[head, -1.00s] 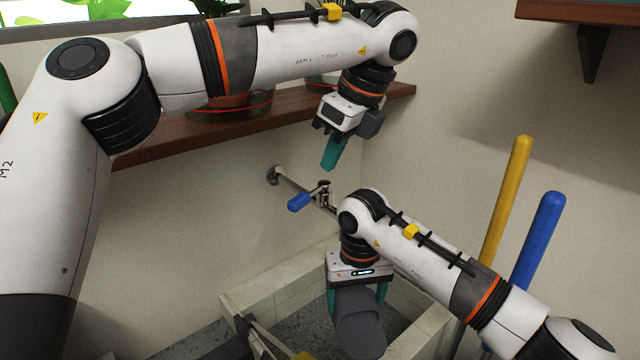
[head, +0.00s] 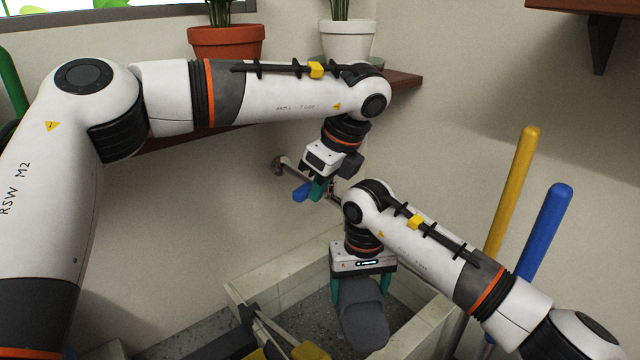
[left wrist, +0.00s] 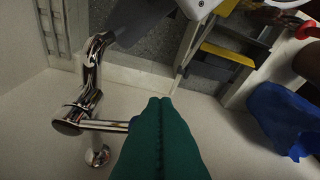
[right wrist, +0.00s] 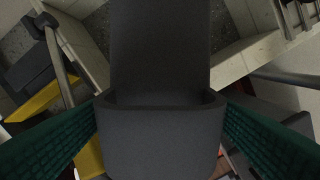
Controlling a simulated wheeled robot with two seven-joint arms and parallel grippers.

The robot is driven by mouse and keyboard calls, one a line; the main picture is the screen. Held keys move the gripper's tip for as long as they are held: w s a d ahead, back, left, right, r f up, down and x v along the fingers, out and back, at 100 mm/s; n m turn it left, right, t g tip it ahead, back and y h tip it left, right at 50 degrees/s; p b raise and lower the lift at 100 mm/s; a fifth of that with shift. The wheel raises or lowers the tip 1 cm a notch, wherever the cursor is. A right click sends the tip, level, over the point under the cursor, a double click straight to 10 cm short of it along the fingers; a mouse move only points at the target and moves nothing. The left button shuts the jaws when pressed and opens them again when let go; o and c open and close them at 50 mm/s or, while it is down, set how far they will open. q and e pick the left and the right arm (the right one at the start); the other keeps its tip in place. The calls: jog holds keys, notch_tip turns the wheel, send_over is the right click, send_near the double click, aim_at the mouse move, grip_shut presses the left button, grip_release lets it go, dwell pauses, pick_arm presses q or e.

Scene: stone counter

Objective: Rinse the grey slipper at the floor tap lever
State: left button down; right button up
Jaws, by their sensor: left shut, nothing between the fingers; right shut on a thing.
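The grey slipper (head: 364,325) is in my right gripper (head: 361,288), whose teal fingers are shut on its two sides. It hangs over the tiled floor basin (head: 285,274), and fills the middle of the right wrist view (right wrist: 160,140). The tap's blue lever (head: 300,193) sticks out from the wall, left of the left fingertips. My left gripper (head: 318,190) is shut and empty, close beside the lever; I cannot tell if they touch. In the left wrist view, the chrome tap (left wrist: 88,88) lies left of the closed fingers (left wrist: 160,105), which hide most of the lever.
A yellow pole (head: 511,190) and a blue pole (head: 542,237) lean at the right. A wooden shelf (head: 405,80) with a terracotta pot (head: 225,43) and a white pot (head: 347,42) is behind my left arm. A blue cloth-like thing (left wrist: 283,120) shows at the right in the left wrist view.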

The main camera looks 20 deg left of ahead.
aim_at(301, 189)
pick_arm(q)
jog(key=a+m+t, duration=0.1)
jog(key=a+m, duration=0.1)
jog(key=a, duration=0.1)
jog(key=shift+w, duration=0.1)
jog(key=shift+r, duration=0.1)
dwell(0.3)
jog(key=v, duration=1)
jog(key=shift+a, duration=0.2)
pick_arm(e)
jog(key=shift+s, duration=0.1)
jog(key=shift+s+d+p, duration=0.2)
jog(key=shift+s, duration=0.45)
jog(key=shift+s+d+p, duration=0.15)
jog(key=shift+s+p, duration=0.05)
jog(key=shift+s, duration=0.4)
pick_arm(q)
jog(key=shift+r, duration=0.55)
pick_arm(e)
jog(key=shift+s+d, duration=0.2)
jog(key=shift+s, duration=0.65)
jog(key=shift+s+d, duration=0.2)
jog(key=shift+s, duration=0.65)
jog(key=shift+s+d, duration=0.2)
jog(key=shift+s, duration=0.65)
